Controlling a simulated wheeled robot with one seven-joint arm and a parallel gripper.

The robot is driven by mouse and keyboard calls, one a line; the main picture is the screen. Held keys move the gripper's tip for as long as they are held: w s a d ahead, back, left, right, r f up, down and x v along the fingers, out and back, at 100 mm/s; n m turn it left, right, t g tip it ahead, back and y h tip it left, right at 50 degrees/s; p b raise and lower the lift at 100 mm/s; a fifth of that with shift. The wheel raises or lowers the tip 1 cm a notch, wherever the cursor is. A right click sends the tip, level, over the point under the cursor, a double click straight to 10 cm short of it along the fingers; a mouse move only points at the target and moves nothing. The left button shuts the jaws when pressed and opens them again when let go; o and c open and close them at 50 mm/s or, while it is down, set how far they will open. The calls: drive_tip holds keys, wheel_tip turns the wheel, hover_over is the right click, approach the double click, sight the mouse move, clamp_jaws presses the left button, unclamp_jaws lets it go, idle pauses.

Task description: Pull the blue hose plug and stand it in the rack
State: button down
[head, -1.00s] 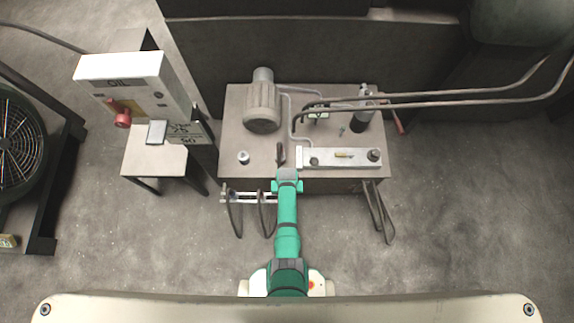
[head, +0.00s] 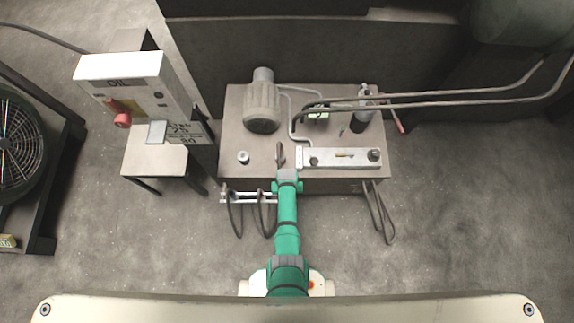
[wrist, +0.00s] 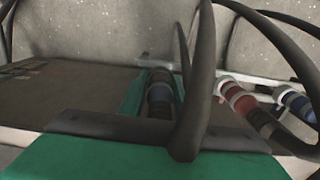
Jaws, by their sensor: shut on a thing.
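A thick dark hose (wrist: 190,85) rises close to the camera and hides part of the gripper. In the head view my gripper (head: 288,184) is at the front edge of the bench, beside the rack rail (head: 238,197); the plug cannot be made out there. In the wrist view, a red-banded plug (wrist: 240,102) and another blue-banded plug (wrist: 294,103) sit at white collars to the right of the held one.
Dark hose loops (head: 236,218) hang at the bench front, left of my arm. On the bench (head: 235,128) stand a motor (head: 262,105), a small cylinder (head: 243,157) and a silver block (head: 330,158). More loops (head: 380,215) hang at the right. Floor on the right is free.

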drive_tip(key=shift+f, duration=0.35)
idle(0.3)
drive_tip(key=c, duration=1.2)
unclamp_jaws()
